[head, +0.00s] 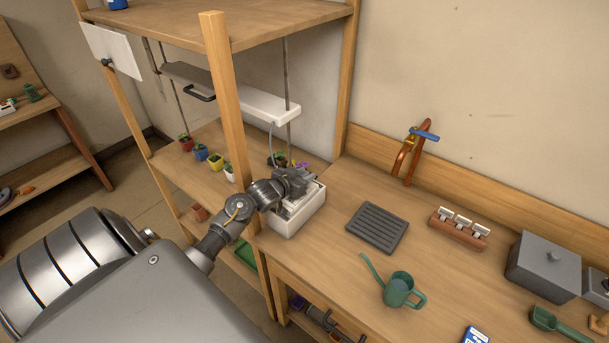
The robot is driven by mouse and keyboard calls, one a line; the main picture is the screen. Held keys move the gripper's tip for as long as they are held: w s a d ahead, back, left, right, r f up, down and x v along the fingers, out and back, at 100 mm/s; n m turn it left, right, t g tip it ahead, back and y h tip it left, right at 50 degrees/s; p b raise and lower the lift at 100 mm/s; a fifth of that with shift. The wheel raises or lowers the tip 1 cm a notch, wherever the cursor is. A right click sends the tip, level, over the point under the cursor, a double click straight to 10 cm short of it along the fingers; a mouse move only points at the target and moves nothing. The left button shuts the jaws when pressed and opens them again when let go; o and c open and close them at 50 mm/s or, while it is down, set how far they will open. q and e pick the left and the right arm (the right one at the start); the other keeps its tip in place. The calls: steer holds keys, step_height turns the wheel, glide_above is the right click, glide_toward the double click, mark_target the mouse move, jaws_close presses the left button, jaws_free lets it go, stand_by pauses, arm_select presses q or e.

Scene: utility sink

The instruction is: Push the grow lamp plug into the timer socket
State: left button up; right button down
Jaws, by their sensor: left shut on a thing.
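The grow lamp (245,103) is a long white bar hanging under the upper shelf of the wooden rack. A thin pale cord (271,138) drops from it towards my left gripper (297,180). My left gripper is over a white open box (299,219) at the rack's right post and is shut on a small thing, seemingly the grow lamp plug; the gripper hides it. I cannot make out the timer socket; the gripper and wrist cover much of the box's inside. My right gripper is not in view.
Small potted plants (216,162) stand on the rack's middle shelf. On the bench right of the box are a dark ribbed tray (377,228), a green watering can (400,290), a holder with white pieces (459,229) and a grey lidded box (544,267). A wooden post (229,100) stands close to my arm.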

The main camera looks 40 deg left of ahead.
arm_select(q)
steer(key=shift+f+b, duration=0.35)
steer(key=shift+f, duration=0.15)
steer(key=o, duration=1.1)
steer(key=shift+c, duration=0.2)
step_height(320, 180, up, 3)
steer(key=shift+f, duration=0.15)
steer(key=s+d+r+b, duration=0.2)
steer(key=s+d+r, duration=0.6)
steer(key=s+r, duration=0.2)
steer(key=shift+s+d+r, duration=0.2)
steer(key=shift+s+d, duration=0.05)
steer(key=shift+s, duration=0.35)
steer(key=shift+c, duration=0.2)
